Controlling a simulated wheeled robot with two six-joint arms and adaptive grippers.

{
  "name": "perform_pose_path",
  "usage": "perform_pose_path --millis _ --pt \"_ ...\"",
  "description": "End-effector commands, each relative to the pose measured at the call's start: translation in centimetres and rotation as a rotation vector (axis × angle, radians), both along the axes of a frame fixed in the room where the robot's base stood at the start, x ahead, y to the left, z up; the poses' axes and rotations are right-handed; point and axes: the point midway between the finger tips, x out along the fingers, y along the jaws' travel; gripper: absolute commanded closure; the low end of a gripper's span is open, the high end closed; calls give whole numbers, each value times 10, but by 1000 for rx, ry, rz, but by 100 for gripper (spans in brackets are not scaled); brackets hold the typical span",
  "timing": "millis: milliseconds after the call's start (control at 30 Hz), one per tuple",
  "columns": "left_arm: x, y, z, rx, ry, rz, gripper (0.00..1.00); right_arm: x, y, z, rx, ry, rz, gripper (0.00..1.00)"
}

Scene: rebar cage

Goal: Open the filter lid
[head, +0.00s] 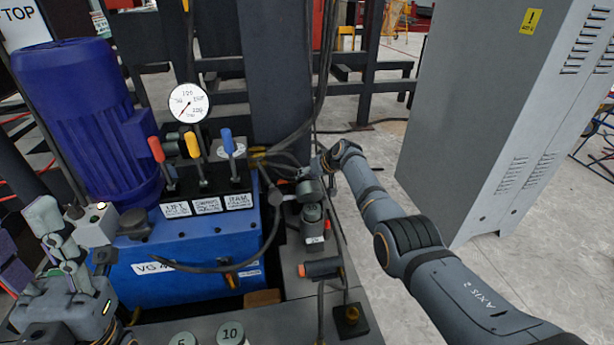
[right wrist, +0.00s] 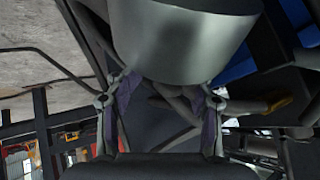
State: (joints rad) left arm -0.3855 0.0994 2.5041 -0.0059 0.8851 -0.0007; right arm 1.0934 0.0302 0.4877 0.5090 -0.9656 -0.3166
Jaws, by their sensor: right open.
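The filter (head: 314,228) is a small dark upright cylinder with a greenish-grey round top, right of the blue hydraulic unit in the head view. My right gripper (head: 306,187) is at its upper part and partly hides it. In the right wrist view, a smooth grey metal cylinder (right wrist: 185,40), which looks like the filter's lid or body, fills the top middle. The open fingers of my right gripper (right wrist: 163,90) stand apart below its edge; I cannot tell whether they touch it. My left gripper (head: 58,240) is at the lower left, away from the filter; its opening is unclear.
The blue hydraulic unit (head: 200,262) has three levers, a pressure gauge (head: 188,103) and a blue motor (head: 85,115). Black hoses pass close to the filter. An orange-ended dark cylinder (head: 320,268) lies in front of it. A grey cabinet (head: 490,120) stands at the right, beyond clear floor.

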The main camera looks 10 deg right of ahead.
Motion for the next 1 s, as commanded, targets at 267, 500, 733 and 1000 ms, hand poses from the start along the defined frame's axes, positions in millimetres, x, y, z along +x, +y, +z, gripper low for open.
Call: perform_pose_path --millis 267,500,733,1000 --pt "0 0 0 -2 -1 1 60 -3 0 1 3 3 3 50" --pt "0 0 0 -1 -1 0 60 -20 -12 21 2 1 1 50" --pt "0 0 0 -1 -1 0 60 -47 -31 55 -2 1 -1 50" --pt "0 0 0 -1 -1 0 60 -69 -46 83 0 2 -2 50"
